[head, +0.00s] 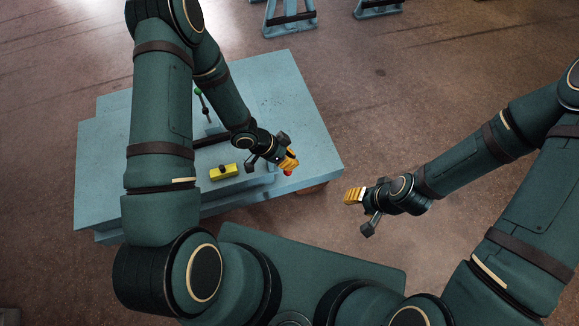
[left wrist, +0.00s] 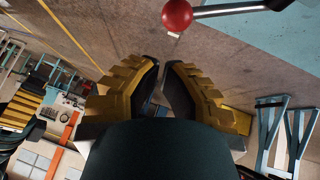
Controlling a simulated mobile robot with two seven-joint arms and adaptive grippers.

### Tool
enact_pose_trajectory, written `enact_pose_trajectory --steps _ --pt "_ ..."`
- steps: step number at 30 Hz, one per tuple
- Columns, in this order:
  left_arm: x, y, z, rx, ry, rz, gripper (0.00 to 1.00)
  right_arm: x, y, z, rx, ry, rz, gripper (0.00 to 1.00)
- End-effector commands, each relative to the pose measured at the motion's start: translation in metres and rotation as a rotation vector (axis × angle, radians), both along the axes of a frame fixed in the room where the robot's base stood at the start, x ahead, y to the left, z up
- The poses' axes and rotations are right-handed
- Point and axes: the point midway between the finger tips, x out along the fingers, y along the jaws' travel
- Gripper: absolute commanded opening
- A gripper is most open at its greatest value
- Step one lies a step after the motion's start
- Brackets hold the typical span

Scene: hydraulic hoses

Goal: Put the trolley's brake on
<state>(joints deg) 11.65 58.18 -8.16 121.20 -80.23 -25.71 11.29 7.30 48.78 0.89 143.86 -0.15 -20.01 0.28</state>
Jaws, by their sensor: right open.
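The pale blue trolley (head: 285,95) stands in front of me. A lever with a red ball knob (head: 287,173) is at its near right side, mostly hidden behind my left gripper (head: 290,161). In the left wrist view the red knob (left wrist: 177,15) and its grey rod (left wrist: 232,9) lie beyond the fingertips, apart from them. My left gripper (left wrist: 162,68) has its fingers almost together with nothing between them. My right gripper (head: 353,195) is open and empty, out to the right of the trolley over the floor.
A lever with a green knob (head: 198,92) stands up from the trolley top, partly behind my left arm. A yellow block (head: 223,172) is at the trolley's near side. Blue stands (head: 290,18) are at the back. The brown floor on the right is clear.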

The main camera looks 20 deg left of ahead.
Motion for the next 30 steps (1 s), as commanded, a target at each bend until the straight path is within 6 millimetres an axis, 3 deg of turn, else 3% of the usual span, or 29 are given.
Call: enact_pose_trajectory --steps 7,30 --pt "-0.006 0.0 -0.021 -0.001 -0.001 0.0 0.0 0.002 0.0 -0.009 -0.001 -0.005 -0.001 0.47" --pt "-0.008 0.002 -0.027 -0.001 -0.002 0.0 0.0 0.002 0.0 -0.01 -0.001 -0.006 -0.002 0.47"
